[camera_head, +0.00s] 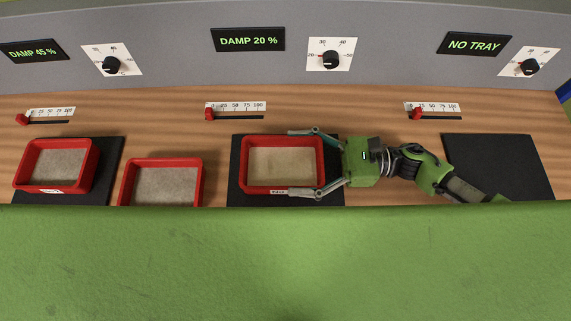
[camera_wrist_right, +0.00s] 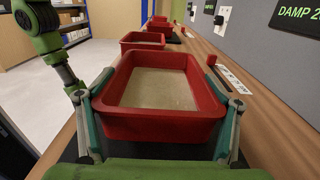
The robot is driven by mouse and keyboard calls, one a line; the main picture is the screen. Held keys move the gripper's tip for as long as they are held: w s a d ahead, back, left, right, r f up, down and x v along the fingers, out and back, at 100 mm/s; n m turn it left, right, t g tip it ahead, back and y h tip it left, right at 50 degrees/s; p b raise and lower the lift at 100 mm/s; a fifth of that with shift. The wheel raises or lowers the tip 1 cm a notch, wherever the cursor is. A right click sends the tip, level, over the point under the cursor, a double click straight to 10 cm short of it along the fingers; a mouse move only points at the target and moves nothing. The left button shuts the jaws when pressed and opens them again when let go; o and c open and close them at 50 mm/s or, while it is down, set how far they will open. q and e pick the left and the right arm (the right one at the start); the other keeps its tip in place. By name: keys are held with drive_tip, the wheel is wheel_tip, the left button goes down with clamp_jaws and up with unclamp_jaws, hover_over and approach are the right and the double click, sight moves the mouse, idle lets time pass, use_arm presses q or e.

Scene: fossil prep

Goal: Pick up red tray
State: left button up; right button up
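A red tray (camera_head: 245,165) with pale sandy contents sits on the middle black mat (camera_head: 234,195) under the "DAMP 20 %" display. My right gripper (camera_head: 289,163) reaches in from the right, with one finger along the tray's far side and one along its near side. In the right wrist view the same tray (camera_wrist_right: 160,128) fills the space between my fingers (camera_wrist_right: 158,85). Both fingers lie close against its walls; whether they press on it I cannot tell. The tray shows no clear lift off the mat. My left gripper is not clearly in view.
Another red tray (camera_head: 124,182) stands on the wood left of the middle mat. A further red tray (camera_head: 92,165) sits on the left mat (camera_head: 107,180). The right mat (camera_head: 497,165) is empty under the "NO TRAY" display (camera_head: 474,44). Sliders and dials line the back.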

drive_tip(key=shift+r, duration=0.3)
drive_tip(key=shift+r+b, duration=0.5)
drive_tip(key=shift+r, duration=0.1)
drive_tip(key=s+a+r+m+t+b, duration=0.1)
drive_tip(key=s+a+r+t, duration=0.1)
drive_tip(key=s+a+r, duration=0.2)
drive_tip(key=s+a+r+m+t+b, duration=0.1)
drive_tip(key=s+a+r, duration=0.2)
drive_tip(key=r, duration=0.5)
drive_tip(key=shift+s+a+r+t, duration=0.3)
drive_tip(key=shift+s+a+t, duration=0.1)
drive_tip(key=shift+a, duration=0.4)
drive_tip(key=shift+w+m, duration=0.15)
drive_tip(key=shift+m, duration=0.15)
